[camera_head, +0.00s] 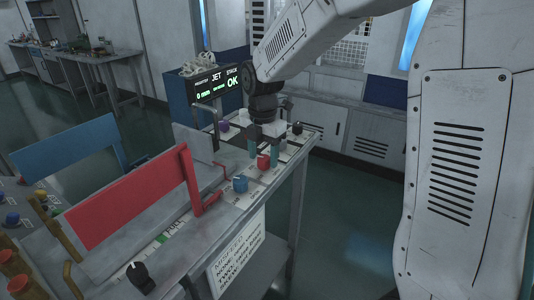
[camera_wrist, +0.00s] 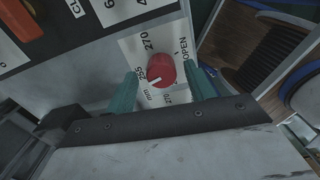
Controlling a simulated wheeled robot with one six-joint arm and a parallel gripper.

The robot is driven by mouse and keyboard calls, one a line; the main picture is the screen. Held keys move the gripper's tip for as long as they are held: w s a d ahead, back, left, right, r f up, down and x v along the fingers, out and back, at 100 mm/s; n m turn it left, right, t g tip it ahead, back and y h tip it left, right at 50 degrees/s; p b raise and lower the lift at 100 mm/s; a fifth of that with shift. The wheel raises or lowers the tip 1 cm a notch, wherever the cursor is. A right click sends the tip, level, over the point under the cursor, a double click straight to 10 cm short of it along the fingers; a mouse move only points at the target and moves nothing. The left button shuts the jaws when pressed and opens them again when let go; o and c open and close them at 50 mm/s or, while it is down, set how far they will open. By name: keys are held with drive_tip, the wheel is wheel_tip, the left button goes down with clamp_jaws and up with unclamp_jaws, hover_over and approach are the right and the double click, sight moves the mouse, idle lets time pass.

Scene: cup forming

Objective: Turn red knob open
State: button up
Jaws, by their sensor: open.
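The red knob (camera_wrist: 162,70) sits on a white dial plate (camera_wrist: 135,46) marked 255, 270 and OPEN in the wrist view. Its white pointer mark faces the lower left, near 255, away from the OPEN label (camera_wrist: 197,50). My gripper (camera_wrist: 164,84) has green fingers, one on each side of the knob. The gap looks wider than the knob, with space on both sides. In the head view, my gripper (camera_head: 262,155) points down over the bench panel, with the red knob (camera_head: 263,163) partly hidden between and behind the fingers.
A blue knob (camera_head: 240,184), a purple knob (camera_head: 223,126) and a black knob (camera_head: 297,128) are nearby on the bench. A red panel (camera_head: 130,205) stands at the left. A display reading JET STACK OK (camera_head: 215,82) is behind.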

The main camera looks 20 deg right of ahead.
drive_tip(key=shift+f, duration=0.1)
drive_tip(key=c, duration=1)
drive_tip(key=shift+o, duration=0.2)
drive_tip(key=shift+d, duration=0.3)
drive_tip(key=shift+a, duration=0.1)
drive_tip(key=shift+m, duration=0.3)
